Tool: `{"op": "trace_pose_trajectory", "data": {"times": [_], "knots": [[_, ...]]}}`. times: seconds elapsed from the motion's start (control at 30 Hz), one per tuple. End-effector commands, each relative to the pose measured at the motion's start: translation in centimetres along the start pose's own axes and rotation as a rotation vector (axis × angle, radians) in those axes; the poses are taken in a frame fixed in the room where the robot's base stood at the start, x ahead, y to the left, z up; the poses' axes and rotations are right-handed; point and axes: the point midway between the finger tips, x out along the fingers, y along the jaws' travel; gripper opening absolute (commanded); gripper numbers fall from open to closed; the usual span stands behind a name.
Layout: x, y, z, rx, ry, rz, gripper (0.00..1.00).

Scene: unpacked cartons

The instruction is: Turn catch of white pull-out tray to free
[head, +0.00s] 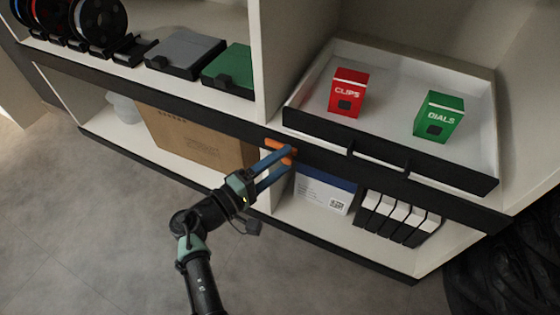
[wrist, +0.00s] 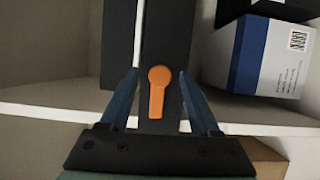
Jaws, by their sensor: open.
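The white pull-out tray (head: 388,98) is at the upper right in the head view, with a black front edge. Its orange catch (head: 279,146) is at the front left, below the tray's corner. In the wrist view the catch (wrist: 158,88) has a round head at the top and a lever hanging straight down the picture, on a dark strip. My gripper (head: 281,161) is open, its blue fingers reaching up to the catch. In the wrist view my gripper (wrist: 159,74) has one finger on either side of the lever, with a gap on both sides.
A red CLIPS box (head: 348,92) and a green DIALS box (head: 438,116) stand in the tray. Below are a white-and-blue box (head: 325,192), several black-and-white files (head: 398,216) and a cardboard carton (head: 195,138). Grey floor lies clear in front.

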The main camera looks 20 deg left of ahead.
Motion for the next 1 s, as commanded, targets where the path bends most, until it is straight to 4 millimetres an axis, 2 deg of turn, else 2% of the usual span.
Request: {"op": "trace_pose_trajectory", "data": {"times": [0.13, 0.23, 0.5, 0.7, 0.83, 1.0], "knots": [[-0.6, 0.1, -0.1, 0.000, 0.002, -0.001, 0.63], [-2.0, 0.3, -0.1, -0.001, 0.004, -0.001, 0.63], [-8.0, 0.3, -0.1, -0.002, 0.006, -0.001, 0.63], [-11.4, 0.2, -0.1, -0.001, 0.004, 0.000, 0.63], [-12.6, 0.1, 0.0, -0.001, 0.001, 0.000, 0.63], [-13.0, 0.0, 0.0, 0.000, 0.000, 0.000, 0.63]]}}
